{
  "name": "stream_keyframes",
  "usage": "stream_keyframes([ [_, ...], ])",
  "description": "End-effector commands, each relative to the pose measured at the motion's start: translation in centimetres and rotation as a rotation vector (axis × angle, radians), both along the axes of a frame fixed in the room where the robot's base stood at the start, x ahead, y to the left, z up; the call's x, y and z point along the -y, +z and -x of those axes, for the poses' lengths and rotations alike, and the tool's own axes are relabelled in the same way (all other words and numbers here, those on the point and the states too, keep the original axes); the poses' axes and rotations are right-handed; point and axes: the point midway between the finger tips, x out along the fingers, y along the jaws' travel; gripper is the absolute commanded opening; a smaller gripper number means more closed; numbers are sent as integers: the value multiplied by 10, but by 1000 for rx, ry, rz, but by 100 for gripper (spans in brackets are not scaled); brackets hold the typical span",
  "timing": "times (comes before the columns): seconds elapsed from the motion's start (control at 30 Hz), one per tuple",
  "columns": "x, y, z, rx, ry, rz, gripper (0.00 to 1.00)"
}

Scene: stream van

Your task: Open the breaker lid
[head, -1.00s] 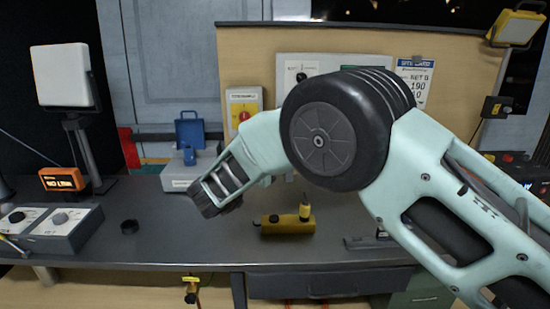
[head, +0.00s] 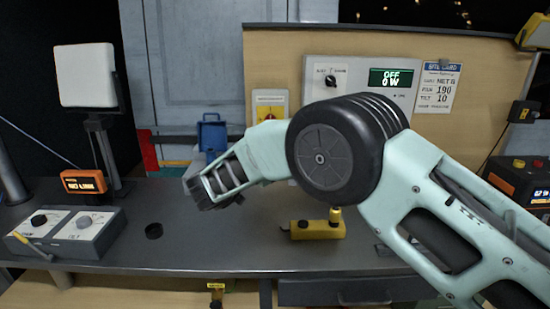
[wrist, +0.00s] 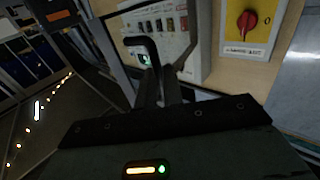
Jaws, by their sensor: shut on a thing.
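In the wrist view my gripper (wrist: 160,85) is shut on a dark loop-shaped handle (wrist: 141,42). The handle appears to belong to the breaker lid, whose dark edge (wrist: 127,8) shows beside it. Behind it is the pale breaker box (wrist: 200,40), with a row of several small coloured switches and a green light. How far the lid stands from the box I cannot tell. In the head view my arm hides the breaker box and lid, and my fingertips do not show clearly.
A red rotary switch on a yellow plate (wrist: 247,22) is right of the breaker box. In the head view, a yellow tool (head: 318,230), a black ring (head: 153,230) and a grey control box (head: 68,231) are on the dark bench (head: 205,245). A panel reads OFF 0 W (head: 390,78).

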Motion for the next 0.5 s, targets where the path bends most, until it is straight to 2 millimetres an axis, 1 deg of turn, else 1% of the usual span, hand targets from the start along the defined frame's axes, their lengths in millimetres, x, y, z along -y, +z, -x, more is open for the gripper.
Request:
stream_keyframes([
  [0.03,6,5,-5,10,-8,4,0],
  [0.1,6,5,-5,10,-8,2,22],
  [0.13,6,4,-5,9,-8,3,30],
  [0.5,0,1,1,4,-4,1,30],
])
